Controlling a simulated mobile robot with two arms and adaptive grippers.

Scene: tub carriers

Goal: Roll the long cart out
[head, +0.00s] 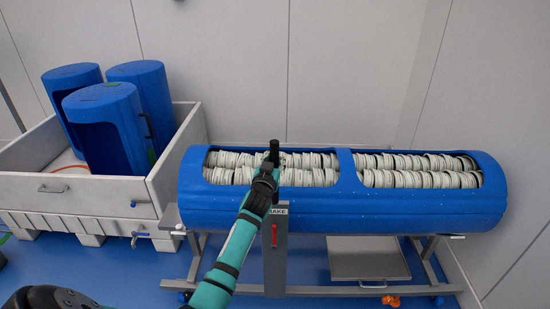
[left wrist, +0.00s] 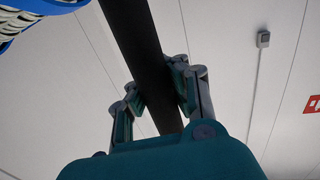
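The long cart is a blue, open-topped drum (head: 340,213) lying on a grey wheeled frame (head: 330,290). It is filled with rows of pale ringed pieces. A grey post (head: 275,262) marked with a partly hidden label, seemingly "BRAKE", stands at its near side with a red lever (head: 274,236). My left gripper (head: 268,172) is at a black upright bar (head: 274,149) in front of the drum. In the left wrist view the fingers (left wrist: 155,98) press on both sides of a black bar (left wrist: 143,40). My right gripper is not in view.
A pale crate (head: 90,190) with several upright blue tubs (head: 105,125) stands close at the left. A grey panel (head: 368,262) is under the cart, and an orange item (head: 390,300) is near its front. Walls close off the back and right.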

